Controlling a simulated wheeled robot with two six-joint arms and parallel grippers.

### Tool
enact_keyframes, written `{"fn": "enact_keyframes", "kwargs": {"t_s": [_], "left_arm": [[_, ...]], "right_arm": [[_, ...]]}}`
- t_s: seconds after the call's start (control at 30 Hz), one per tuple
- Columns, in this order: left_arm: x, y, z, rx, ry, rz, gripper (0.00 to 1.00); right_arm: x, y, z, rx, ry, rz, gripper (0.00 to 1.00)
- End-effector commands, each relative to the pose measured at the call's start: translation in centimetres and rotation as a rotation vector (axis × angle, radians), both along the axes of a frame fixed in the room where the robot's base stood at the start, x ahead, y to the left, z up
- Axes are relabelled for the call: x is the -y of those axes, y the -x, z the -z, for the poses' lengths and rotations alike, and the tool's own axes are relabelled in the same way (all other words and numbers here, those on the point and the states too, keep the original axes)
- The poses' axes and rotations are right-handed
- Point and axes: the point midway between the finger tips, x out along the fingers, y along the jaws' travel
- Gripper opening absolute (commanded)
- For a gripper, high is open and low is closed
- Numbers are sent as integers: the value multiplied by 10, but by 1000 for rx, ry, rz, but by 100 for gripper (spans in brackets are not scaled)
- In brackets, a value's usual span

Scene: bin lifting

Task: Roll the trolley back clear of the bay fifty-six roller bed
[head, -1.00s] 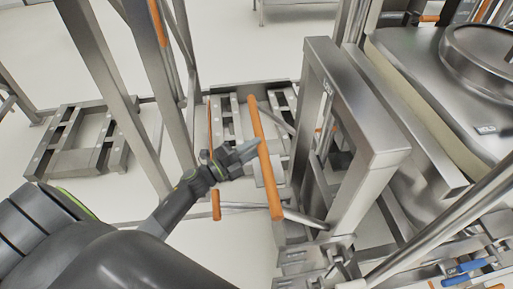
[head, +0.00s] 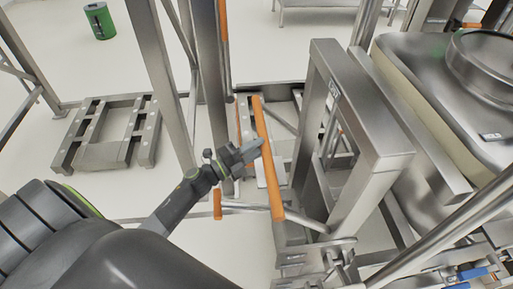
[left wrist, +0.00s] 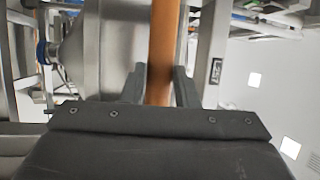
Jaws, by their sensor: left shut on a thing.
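The trolley is a steel lifting frame (head: 385,140) with an orange push bar (head: 272,190) on its near left side. My left gripper (head: 258,146) is shut on that bar, about midway along it. In the left wrist view the orange bar (left wrist: 161,45) runs upright between the two fingers (left wrist: 160,88). A large steel bin (head: 430,75) stands just beyond the frame at the right. I cannot make out a bay number or say which part is the roller bed. My right gripper is not in view.
Steel posts (head: 158,75) stand close to the left of the bar. A low floor frame (head: 108,130) lies further left. A green drum (head: 100,20) stands at the far left. Steel tubes and a blue handle (head: 470,274) crowd the lower right. Pale floor is open at the upper left.

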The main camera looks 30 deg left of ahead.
Motion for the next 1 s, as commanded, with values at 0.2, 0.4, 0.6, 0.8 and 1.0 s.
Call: {"fn": "enact_keyframes", "kwargs": {"t_s": [0.2,0.4,0.6,0.8,1.0], "left_arm": [[4,-4,-11,22,12,7,0],[6,-4,-11,22,13,11,0],[6,-3,-10,22,12,11,43],[4,-2,-7,15,8,8,49],[1,1,-4,13,5,6,49]], "right_arm": [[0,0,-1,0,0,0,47],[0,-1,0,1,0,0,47],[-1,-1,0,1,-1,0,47],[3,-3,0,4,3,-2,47],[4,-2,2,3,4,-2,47]]}}
